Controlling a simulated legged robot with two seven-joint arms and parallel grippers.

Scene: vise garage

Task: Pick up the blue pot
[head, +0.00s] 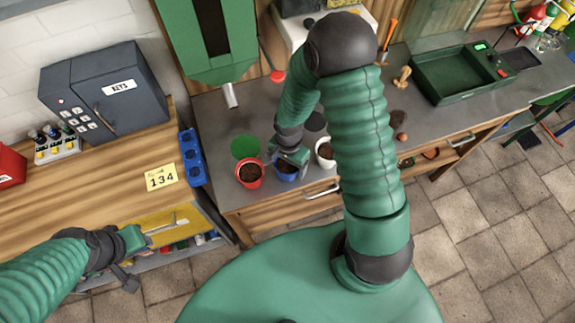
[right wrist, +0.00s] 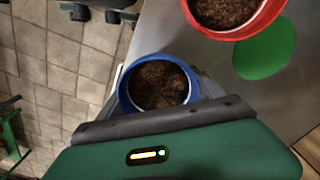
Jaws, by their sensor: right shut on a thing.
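The blue pot (head: 286,174), filled with brown soil, stands upright near the front edge of the grey counter. It also shows in the right wrist view (right wrist: 124,96), with its blue rim against the gripper. My right gripper (head: 291,160) is shut on the blue pot and hides part of it in the head view. Whether the pot touches the counter cannot be told.
A red pot (head: 250,174) with soil stands just left of the blue pot, and a white pot (head: 325,154) just right. A green disc (head: 245,147) and a dark disc lie behind them on the grey counter (head: 215,120). A green tray (head: 455,80) sits farther right.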

